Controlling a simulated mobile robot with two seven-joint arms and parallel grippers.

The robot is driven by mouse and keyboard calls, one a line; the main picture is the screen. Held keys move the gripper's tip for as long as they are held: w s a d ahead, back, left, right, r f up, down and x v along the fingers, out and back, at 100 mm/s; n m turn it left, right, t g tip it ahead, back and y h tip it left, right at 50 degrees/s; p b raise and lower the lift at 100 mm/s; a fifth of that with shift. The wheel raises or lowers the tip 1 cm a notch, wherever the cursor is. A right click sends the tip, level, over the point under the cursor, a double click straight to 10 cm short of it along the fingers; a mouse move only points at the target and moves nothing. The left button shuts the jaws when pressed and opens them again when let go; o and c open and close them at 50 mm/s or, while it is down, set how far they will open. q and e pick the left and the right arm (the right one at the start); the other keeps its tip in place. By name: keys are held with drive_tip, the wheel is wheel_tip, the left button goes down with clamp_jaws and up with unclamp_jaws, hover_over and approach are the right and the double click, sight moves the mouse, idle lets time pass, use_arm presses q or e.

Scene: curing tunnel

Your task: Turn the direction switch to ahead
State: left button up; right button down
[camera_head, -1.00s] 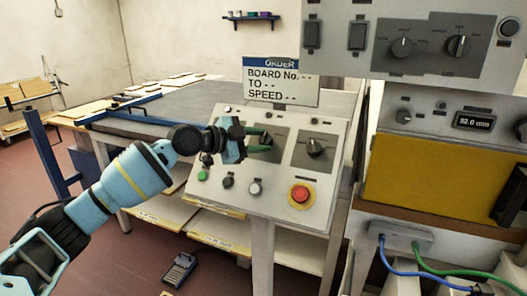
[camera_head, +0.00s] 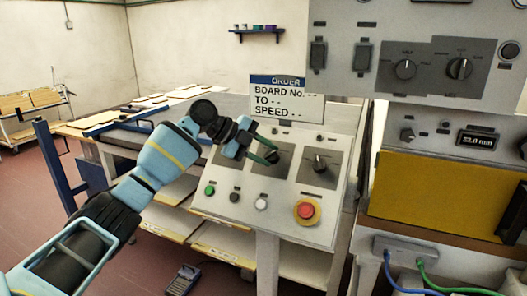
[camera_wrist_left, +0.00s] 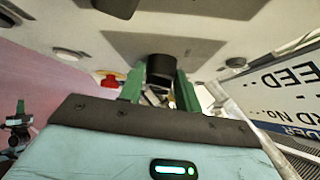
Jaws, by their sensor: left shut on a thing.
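The sloped grey control panel (camera_head: 228,208) stands in the middle of the head view. The fingers partly hide this knob in the head view. The right knob (camera_head: 320,163) is free. The plate labels are too small to read, so I cannot tell which knob is the direction switch.
A red stop button (camera_head: 306,210) and small green, black and white buttons sit below the knobs. An order sign (camera_head: 287,98) stands behind the panel. A grey switch box (camera_head: 420,90) and a yellow panel (camera_head: 440,190) are at the right, with blue and green cables below.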

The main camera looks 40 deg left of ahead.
idle(0.5)
use_arm(q)
drive_tip(key=o, duration=1)
drive_tip(key=shift+c, duration=0.2)
drive_tip(key=v, duration=0.7)
drive_tip(key=shift+s+a+r, duration=0.2)
drive_tip(key=shift+r, duration=0.1)
